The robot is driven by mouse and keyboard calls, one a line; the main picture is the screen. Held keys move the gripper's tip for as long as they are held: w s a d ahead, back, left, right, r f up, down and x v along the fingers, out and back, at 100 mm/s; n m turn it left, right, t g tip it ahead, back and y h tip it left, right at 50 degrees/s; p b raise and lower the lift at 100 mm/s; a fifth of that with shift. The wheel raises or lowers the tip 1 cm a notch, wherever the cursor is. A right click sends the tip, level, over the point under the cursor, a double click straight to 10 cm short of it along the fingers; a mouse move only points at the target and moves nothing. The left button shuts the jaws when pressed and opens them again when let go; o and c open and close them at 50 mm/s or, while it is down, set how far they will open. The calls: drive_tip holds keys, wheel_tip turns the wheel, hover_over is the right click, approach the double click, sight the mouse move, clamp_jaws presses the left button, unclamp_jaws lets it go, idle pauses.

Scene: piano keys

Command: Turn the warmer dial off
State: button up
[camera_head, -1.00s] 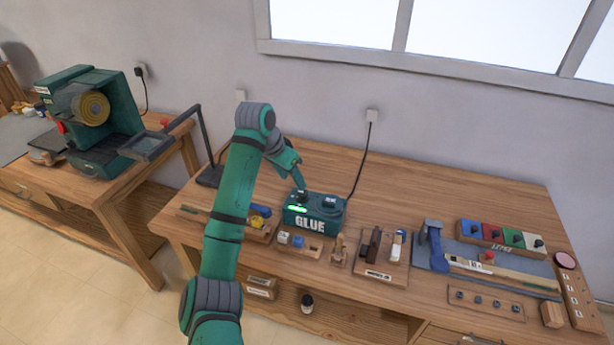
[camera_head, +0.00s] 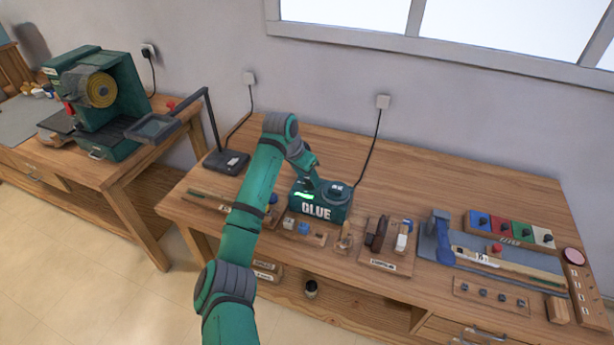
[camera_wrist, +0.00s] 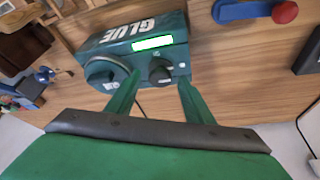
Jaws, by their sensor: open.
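The glue warmer, a green box (camera_head: 328,207) with "GLUE" on its front, stands on the workbench with a lit green display. It also shows upside down in the wrist view (camera_wrist: 105,46). A black dial (camera_wrist: 160,72) sits beside the green display, and a larger round lid or knob (camera_wrist: 102,72) sits on the other part of the top. My gripper (camera_wrist: 158,88) is open, its two green fingers reaching to the warmer's top on either side of the dial. In the head view my gripper (camera_head: 314,184) is above the warmer's left part, and contact is unclear.
A magnifier lamp stand (camera_head: 228,161) is left of the warmer. Wooden trays with small tools (camera_head: 302,231) lie in front. A blue clamp (camera_head: 440,236) and colored blocks (camera_head: 508,230) are to the right. The bench behind the warmer is mostly clear.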

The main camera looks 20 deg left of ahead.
drive_tip(key=shift+f, duration=0.1)
drive_tip(key=c, duration=1)
drive_tip(key=shift+n, duration=0.3)
drive_tip(key=n, duration=0.1)
drive_tip(key=n+y, duration=0.1)
drive_tip(key=n, duration=0.1)
drive_tip(key=n+y, duration=0.1)
drive_tip(key=shift+d, duration=0.3)
drive_tip(key=n, duration=0.2)
drive_tip(key=n+y, duration=0.1)
drive_tip(key=n, duration=0.2)
drive_tip(key=shift+d+y, duration=0.2)
drive_tip(key=shift+y, duration=0.1)
drive_tip(key=n, duration=0.2)
drive_tip(key=n+g+y, duration=0.1)
drive_tip(key=n, duration=0.1)
drive_tip(key=shift+w+d+y, duration=0.15)
drive_tip(key=shift+y, duration=0.15)
drive_tip(key=shift+w+n+g+y, duration=0.1)
drive_tip(key=shift+n+g+y, duration=0.2)
drive_tip(key=shift+n, duration=0.75)
drive_tip(key=shift+w+n+g+y, duration=0.1)
drive_tip(key=shift+n+g+y, duration=0.15)
drive_tip(key=shift+n, duration=1.1)
